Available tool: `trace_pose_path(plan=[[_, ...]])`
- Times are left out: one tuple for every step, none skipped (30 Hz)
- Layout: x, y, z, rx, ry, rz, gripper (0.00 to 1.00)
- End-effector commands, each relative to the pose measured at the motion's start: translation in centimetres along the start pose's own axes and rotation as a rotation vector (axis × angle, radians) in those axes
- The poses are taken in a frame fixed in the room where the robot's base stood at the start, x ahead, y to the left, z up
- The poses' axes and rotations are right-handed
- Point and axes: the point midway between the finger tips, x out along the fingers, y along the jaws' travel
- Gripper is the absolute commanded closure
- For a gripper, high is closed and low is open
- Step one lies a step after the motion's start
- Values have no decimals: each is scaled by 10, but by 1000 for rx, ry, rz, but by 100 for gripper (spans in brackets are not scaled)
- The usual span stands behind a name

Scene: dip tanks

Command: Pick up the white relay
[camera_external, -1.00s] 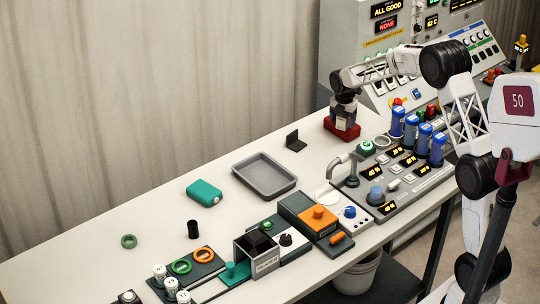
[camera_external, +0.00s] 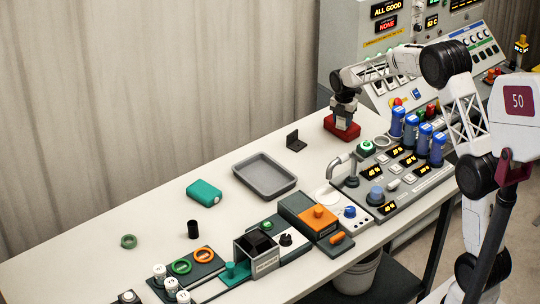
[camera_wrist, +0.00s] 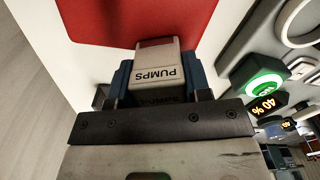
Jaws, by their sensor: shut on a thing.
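The white relay (camera_wrist: 155,66) is a light box labelled "PUMPS", seen upside down in the wrist view. My gripper (camera_wrist: 155,85) is shut on it, with a blue finger on either side. In the external view my gripper (camera_external: 344,118) points down at the far end of the table, with the relay low between its fingers over a red block (camera_external: 341,128). The red surface (camera_wrist: 130,20) fills the top of the wrist view. I cannot tell whether the relay touches the red block.
A black bracket (camera_external: 295,142) stands left of my gripper. A control panel (camera_external: 395,190) with several blue cylinders (camera_external: 411,127) is at the right. The table's far left is clear.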

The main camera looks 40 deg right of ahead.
Motion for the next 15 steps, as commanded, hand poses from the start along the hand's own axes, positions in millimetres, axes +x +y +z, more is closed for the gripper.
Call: trace_pose_path(plan=[[-2, 0, 0, 0, -1, 1, 85], [-4, 0, 0, 0, -1, 1, 85], [-6, 0, 0, 0, -1, 2, 85], [-8, 0, 0, 0, -1, 2, 85], [-11, 0, 0, 0, -1, 2, 85], [-15, 0, 0, 0, -1, 2, 85], [-18, 0, 0, 0, -1, 1, 85], [-22, 0, 0, 0, -1, 1, 85], [-27, 0, 0, 0, -1, 2, 85], [-32, 0, 0, 0, -2, 3, 85], [-36, 0, 0, 0, -2, 3, 85], [-34, -5, -3, 0, 0, 0, 85], [-34, -7, -5, 0, 0, 0, 85], [-35, -10, -7, 0, 0, 0, 85], [-36, -14, -9, 0, 0, 1, 85]])
